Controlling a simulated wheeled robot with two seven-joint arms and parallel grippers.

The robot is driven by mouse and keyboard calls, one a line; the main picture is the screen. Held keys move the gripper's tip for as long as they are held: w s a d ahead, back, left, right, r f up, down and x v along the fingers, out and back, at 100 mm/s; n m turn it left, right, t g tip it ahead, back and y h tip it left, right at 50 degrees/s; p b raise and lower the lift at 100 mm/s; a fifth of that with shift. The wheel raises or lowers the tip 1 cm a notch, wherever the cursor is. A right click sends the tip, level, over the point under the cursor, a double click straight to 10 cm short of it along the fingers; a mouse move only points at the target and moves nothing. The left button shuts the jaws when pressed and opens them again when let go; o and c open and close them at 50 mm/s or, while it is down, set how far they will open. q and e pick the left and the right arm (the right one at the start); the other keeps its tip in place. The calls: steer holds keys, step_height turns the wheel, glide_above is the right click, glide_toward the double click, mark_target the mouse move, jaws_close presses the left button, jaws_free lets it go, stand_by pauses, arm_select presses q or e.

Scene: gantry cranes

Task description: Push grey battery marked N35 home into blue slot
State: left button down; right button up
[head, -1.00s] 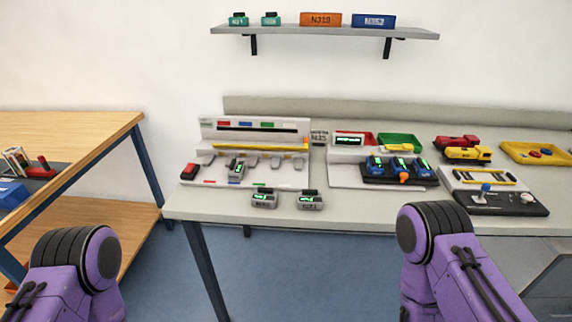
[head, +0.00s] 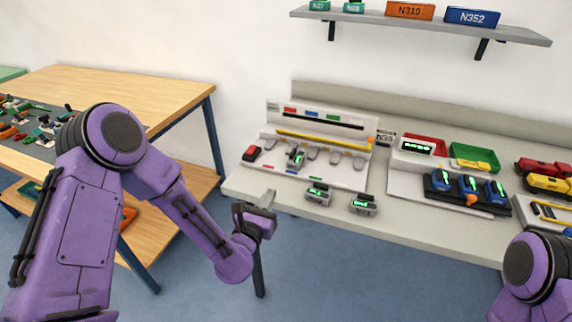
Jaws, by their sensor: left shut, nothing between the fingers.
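A grey battery (head: 296,158) with a green display stands in the white rack (head: 345,177), in the position beside a small blue mark (head: 292,171). I cannot read its marking or tell how deep it sits. Two other grey batteries with green displays lie near the table's front edge, one left (head: 318,194) and one right (head: 363,205); their markings are too small to read. My left gripper (head: 267,199) is shut and empty, in front of the table edge, below and left of the standing battery and apart from it. My right gripper is out of view.
A red block (head: 251,153) sits at the rack's left end. A panel with blue units (head: 468,184), a red tray (head: 424,141) and a green tray (head: 474,154) are to the right. A shelf (head: 420,24) hangs above. A wooden bench (head: 130,84) stands left.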

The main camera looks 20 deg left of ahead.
arm_select(q)
steer(key=p, duration=0.4)
glide_toward(291, 159)
steer(key=w, duration=0.4)
steer(key=shift+w+d+r, duration=0.1)
steer(key=shift+w+r, duration=0.15)
steer(key=shift+w+f, duration=0.1)
steer(key=shift+w, duration=0.45)
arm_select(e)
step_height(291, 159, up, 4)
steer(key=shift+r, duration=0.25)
